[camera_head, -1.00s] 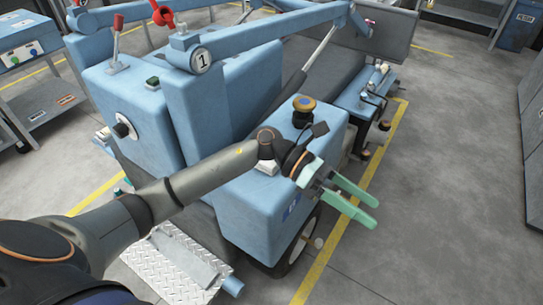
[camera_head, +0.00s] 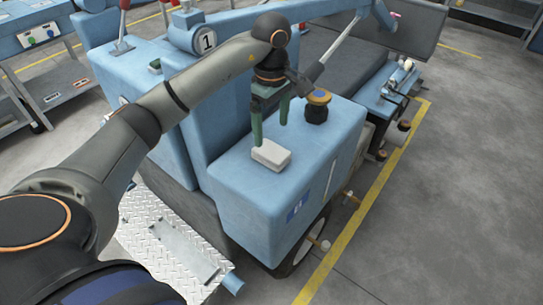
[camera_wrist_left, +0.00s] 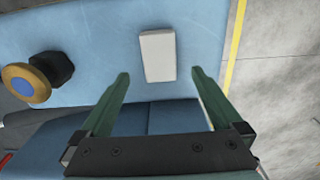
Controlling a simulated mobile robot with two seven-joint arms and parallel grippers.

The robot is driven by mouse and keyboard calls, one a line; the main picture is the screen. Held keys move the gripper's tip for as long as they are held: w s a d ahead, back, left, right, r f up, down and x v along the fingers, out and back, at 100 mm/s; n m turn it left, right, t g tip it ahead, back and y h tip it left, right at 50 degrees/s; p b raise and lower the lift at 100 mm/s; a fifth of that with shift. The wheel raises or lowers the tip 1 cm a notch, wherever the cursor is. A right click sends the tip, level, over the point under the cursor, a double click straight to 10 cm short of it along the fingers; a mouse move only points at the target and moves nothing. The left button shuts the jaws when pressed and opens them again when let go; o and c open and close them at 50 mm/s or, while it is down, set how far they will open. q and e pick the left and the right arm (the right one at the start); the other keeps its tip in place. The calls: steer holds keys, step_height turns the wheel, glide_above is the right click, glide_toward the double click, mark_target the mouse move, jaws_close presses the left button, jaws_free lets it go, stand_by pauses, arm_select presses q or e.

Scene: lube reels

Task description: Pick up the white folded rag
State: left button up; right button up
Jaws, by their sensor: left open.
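The white folded rag (camera_head: 271,154) lies flat on top of the blue front box of the machine. It also shows in the left wrist view (camera_wrist_left: 157,55), beyond the fingertips and between their lines. My left gripper (camera_head: 269,122) points down just above and behind the rag, with its green fingers spread. In the left wrist view the open gripper (camera_wrist_left: 160,75) has nothing between its fingers, and the rag is apart from them. My right gripper is not in view.
An orange and blue knob (camera_head: 317,106) stands on the same box top (camera_head: 310,150), right of the rag, close to my left gripper. A blue post marked 1 (camera_head: 207,41) stands behind on the left. A yellow floor line (camera_head: 345,234) runs along the right side.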

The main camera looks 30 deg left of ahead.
mark_target(271, 151)
arm_select(q)
steer(key=shift+a+f, duration=0.1)
steer(key=shift+f, duration=3.4)
steer(key=shift+c, duration=0.4)
steer(key=c, duration=1.2)
